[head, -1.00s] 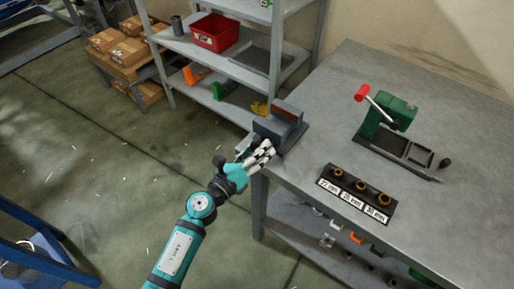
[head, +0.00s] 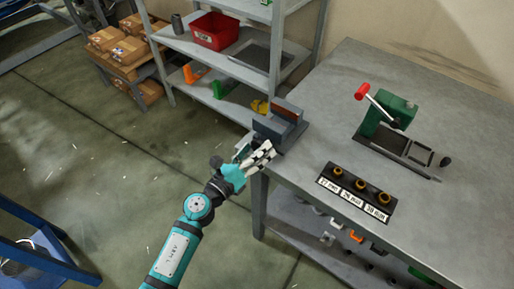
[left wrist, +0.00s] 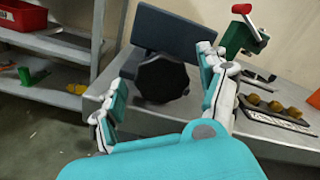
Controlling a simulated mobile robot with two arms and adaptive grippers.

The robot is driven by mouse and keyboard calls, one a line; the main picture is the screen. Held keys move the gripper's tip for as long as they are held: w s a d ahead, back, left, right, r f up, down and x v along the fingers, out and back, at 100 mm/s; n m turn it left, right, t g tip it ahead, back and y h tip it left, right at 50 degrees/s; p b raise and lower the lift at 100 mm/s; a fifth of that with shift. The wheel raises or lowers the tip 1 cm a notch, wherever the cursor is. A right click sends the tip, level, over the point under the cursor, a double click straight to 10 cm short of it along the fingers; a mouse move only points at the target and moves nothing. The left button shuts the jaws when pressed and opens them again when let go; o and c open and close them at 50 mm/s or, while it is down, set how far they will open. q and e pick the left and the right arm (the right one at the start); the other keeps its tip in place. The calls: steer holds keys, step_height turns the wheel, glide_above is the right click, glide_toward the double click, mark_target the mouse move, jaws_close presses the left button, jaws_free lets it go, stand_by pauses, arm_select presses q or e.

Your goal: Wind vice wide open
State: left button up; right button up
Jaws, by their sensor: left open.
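The grey-blue vice (head: 279,124) is mounted at the near left corner of the workbench, with a reddish-brown strip between its jaws. In the left wrist view the vice body (left wrist: 190,40) stands straight ahead, with its dark round handwheel (left wrist: 162,79) facing me. My left gripper (head: 262,155) is at the front of the vice in the head view and hides the handwheel there. In the left wrist view my left gripper (left wrist: 160,90) is open, its fingers on either side of the handwheel. I cannot tell whether they touch it. My right gripper is not in view.
A green press with a red-knobbed lever (head: 388,115) stands on the bench (head: 330,120). A dark labelled rack with brass fittings (head: 356,192) lies nearer. Behind the vice stands a shelf unit (head: 215,65) with a red bin (head: 215,31).

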arm_select(q)
steer(key=v, duration=0.7)
steer(key=shift+s, duration=0.15)
